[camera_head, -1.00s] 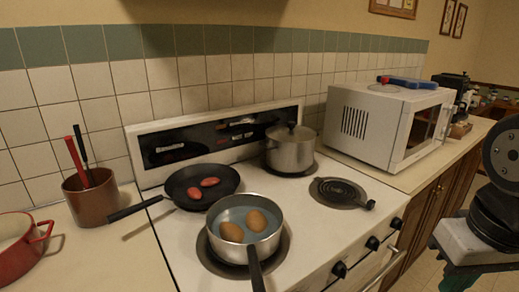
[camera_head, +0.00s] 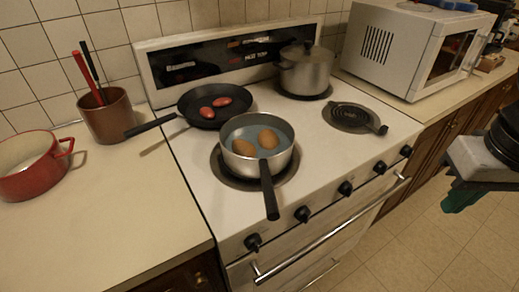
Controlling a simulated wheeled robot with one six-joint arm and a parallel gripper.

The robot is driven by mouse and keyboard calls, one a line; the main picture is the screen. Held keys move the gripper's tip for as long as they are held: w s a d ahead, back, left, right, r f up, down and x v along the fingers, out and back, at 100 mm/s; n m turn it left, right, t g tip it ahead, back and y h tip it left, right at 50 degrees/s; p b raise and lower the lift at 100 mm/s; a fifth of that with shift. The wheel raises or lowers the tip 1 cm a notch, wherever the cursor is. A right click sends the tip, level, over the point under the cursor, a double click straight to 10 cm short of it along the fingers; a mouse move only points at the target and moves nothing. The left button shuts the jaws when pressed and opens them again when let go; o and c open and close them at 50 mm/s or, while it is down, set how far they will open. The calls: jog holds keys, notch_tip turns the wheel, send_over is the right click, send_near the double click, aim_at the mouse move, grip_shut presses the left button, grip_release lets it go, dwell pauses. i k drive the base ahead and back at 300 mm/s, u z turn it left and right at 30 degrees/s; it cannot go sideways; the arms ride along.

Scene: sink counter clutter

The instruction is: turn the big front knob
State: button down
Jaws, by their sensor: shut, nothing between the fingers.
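A row of several black knobs runs along the stove's white front panel, below the cooktop edge. The leftmost knob (camera_head: 253,242) is nearest the stove's left corner. Another knob (camera_head: 302,214) sits below the saucepan's handle, and a further knob (camera_head: 345,188) is near the panel's middle. The last two, a knob (camera_head: 380,167) and a rightmost knob (camera_head: 406,151), are toward the right corner. They look alike in size, so I cannot tell which is the big one. My gripper is not in view; only part of my own body shows at the right edge.
A saucepan (camera_head: 231,155) with two eggs has its handle (camera_head: 268,190) jutting over the front edge. A long oven handle (camera_head: 330,232) runs below the knobs. Floor (camera_head: 430,240) is clear.

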aim_at(253, 242)
jog(key=u, duration=1.55)
jog(key=k, duration=0.95)
jog(key=z, duration=1.45)
